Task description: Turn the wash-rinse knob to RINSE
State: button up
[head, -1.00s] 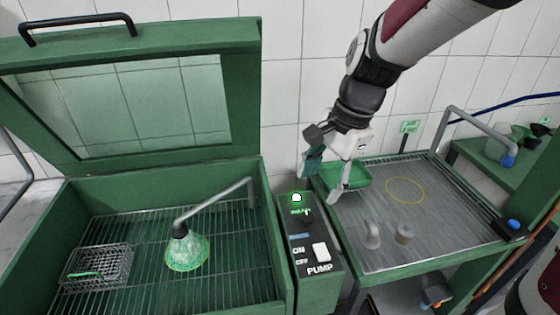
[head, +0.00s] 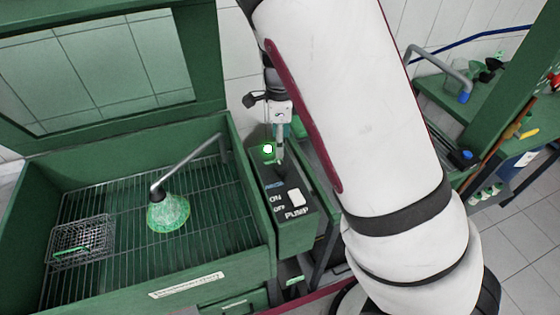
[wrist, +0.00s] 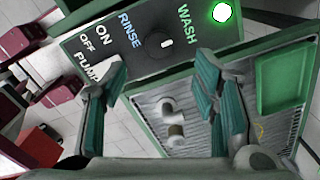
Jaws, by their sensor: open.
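The wash-rinse knob (wrist: 166,43) is a dark round knob with a short white mark, on the dark green control panel (wrist: 110,45). The blue RINSE label (wrist: 130,31) is left of it and the green WASH label (wrist: 187,24) right of it in the wrist view. I cannot tell exactly where the mark points. A green lamp (wrist: 222,12) glows beside WASH; it also shows in the head view (head: 268,149). My gripper (wrist: 161,72) is open and empty, its fingertips either side of the knob in the picture, apparently not touching it. In the head view my gripper (head: 279,158) hides the knob.
The white pump switch (head: 297,197) is close to the knob, partly behind a finger in the wrist view. The wash basin (head: 105,265) with a hanging nozzle (head: 158,193) and green spray is left. A tray table with pale fittings (wrist: 173,118) is right, mostly behind my arm.

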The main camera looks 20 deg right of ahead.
aim_at(281, 165)
notch_tip(281, 165, down, 9)
dwell(0.3)
jog(key=c, duration=1.2)
